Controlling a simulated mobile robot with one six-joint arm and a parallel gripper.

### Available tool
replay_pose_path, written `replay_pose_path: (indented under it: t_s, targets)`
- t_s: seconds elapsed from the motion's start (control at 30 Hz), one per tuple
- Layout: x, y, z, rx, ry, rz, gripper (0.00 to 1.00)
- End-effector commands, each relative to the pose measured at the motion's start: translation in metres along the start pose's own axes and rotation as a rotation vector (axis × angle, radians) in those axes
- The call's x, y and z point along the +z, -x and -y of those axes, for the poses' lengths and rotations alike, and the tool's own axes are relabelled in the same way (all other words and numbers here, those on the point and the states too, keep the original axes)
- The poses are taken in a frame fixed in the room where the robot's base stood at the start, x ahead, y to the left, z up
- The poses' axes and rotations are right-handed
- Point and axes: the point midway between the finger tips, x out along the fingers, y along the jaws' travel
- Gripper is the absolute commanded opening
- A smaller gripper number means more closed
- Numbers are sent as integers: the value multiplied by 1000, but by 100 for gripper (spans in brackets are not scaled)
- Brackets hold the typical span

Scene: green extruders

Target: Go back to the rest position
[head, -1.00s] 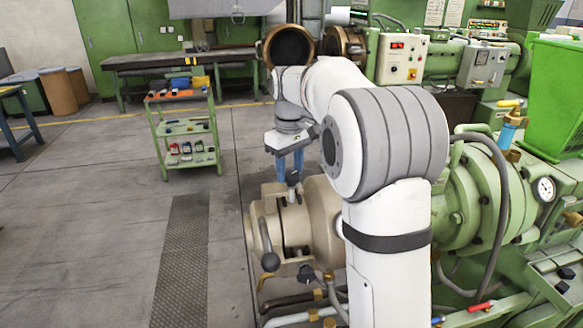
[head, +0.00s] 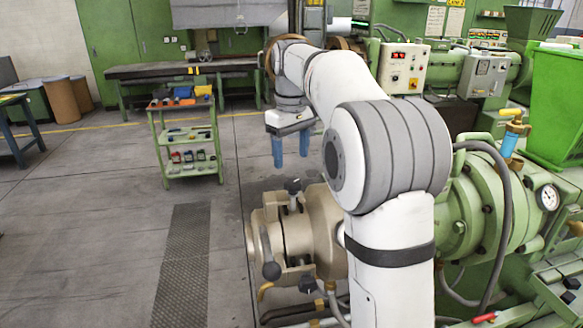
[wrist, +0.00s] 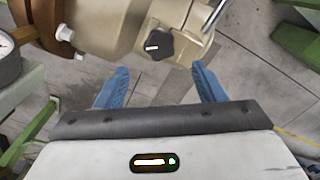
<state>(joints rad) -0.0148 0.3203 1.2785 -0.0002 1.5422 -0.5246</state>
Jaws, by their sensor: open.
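My gripper (head: 291,148) has two blue fingers and hangs pointing down in the head view, above and behind the beige extruder head. In the wrist view my gripper (wrist: 160,88) shows its fingers spread wide apart, with nothing between them but floor and the edge of the machine. The beige extruder head (head: 325,232) stands below my arm in the head view. In the wrist view the beige head (wrist: 110,35) fills the top, with a black knob (wrist: 159,45) just beyond the fingers. My gripper appears apart from it.
A green tool cart (head: 188,140) with small items stands to the left. A workbench (head: 180,68) lines the back. The green extruder (head: 465,205) with a pressure gauge (head: 547,194) is on the right. The floor (head: 90,220) at left is clear.

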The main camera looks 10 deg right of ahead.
Motion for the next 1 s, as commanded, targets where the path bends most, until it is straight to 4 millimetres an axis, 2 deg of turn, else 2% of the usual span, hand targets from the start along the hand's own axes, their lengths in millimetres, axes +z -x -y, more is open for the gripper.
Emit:
replay_pose_path:
  t_s: [0.13, 0.43, 0.57, 0.67, 0.77, 0.87, 1.0]
  targets:
    - [0, 10, 0, 0, 0, 0, 63]
    - [1, 10, 0, 0, -1, 1, 63]
    - [12, 11, 6, 7, -22, -11, 63]
    - [34, 8, 18, 20, -69, -35, 63]
    - [65, -1, 36, 35, -134, -69, 63]
    - [99, -14, 55, 50, -204, -107, 63]
    - [147, -42, 82, 67, -302, -162, 63]
